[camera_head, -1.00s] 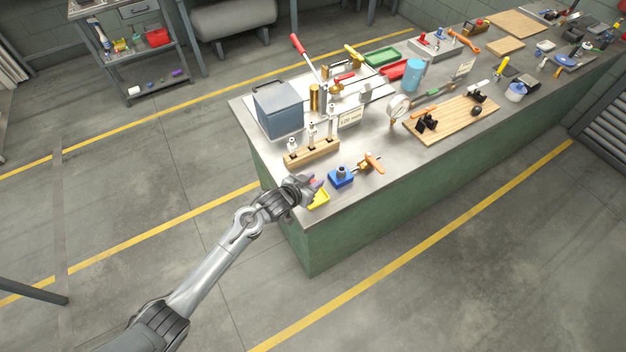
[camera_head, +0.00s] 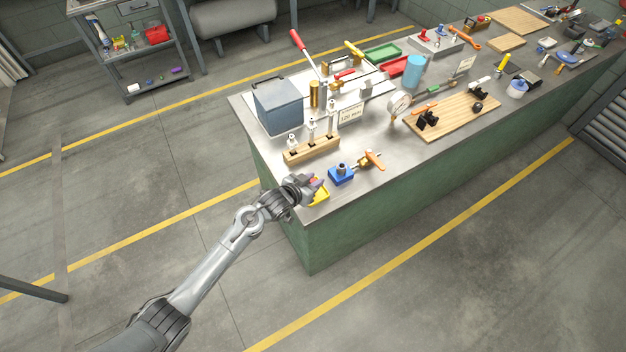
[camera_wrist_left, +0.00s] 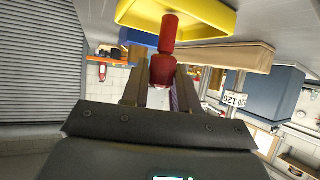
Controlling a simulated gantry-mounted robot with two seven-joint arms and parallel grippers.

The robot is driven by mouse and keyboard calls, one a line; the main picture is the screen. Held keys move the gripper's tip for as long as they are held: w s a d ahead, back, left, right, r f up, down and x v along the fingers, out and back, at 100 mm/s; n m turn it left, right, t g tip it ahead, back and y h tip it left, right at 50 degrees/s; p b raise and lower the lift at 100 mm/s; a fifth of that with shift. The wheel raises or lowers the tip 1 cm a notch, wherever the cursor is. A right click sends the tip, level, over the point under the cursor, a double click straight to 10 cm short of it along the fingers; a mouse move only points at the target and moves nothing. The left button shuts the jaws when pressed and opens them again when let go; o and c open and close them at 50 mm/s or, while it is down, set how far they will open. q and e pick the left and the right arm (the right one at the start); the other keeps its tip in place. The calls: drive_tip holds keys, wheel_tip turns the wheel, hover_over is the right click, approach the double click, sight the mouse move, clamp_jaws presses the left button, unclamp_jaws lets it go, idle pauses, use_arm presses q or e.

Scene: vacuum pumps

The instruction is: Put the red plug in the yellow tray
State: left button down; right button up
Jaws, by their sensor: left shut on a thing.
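The red plug (camera_wrist_left: 168,35) shows in the left wrist view, between the fingers of my left gripper (camera_wrist_left: 160,85), which is shut on it. The yellow tray (camera_wrist_left: 218,22) is just past the plug's far end in that view, and the plug overlaps its wall. I cannot tell whether the plug touches the tray. In the head view my left gripper (camera_head: 312,186) is at the bench's near left corner, over the yellow tray (camera_head: 320,197), and hides part of it. The plug is barely discernible there. My right gripper is not in view.
A blue block (camera_head: 341,177) with a grey fitting stands just right of the tray. An orange-handled valve (camera_head: 372,160) is beyond it. A wooden rack (camera_head: 312,152) and a blue-grey box (camera_head: 279,108) stand behind. The bench's front edge is close to the tray.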

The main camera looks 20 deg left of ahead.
use_arm(q)
drive_tip(key=shift+f, duration=0.25)
idle(0.4)
drive_tip(key=c, duration=0.8)
unclamp_jaws()
drive_tip(key=shift+s+a+r, duration=0.15)
drive_tip(key=shift+s+r, duration=0.1)
drive_tip(key=shift+s, duration=0.15)
drive_tip(key=v, duration=1)
drive_tip(key=shift+p, duration=0.3)
drive_tip(key=shift+f, duration=0.1)
clamp_jaws()
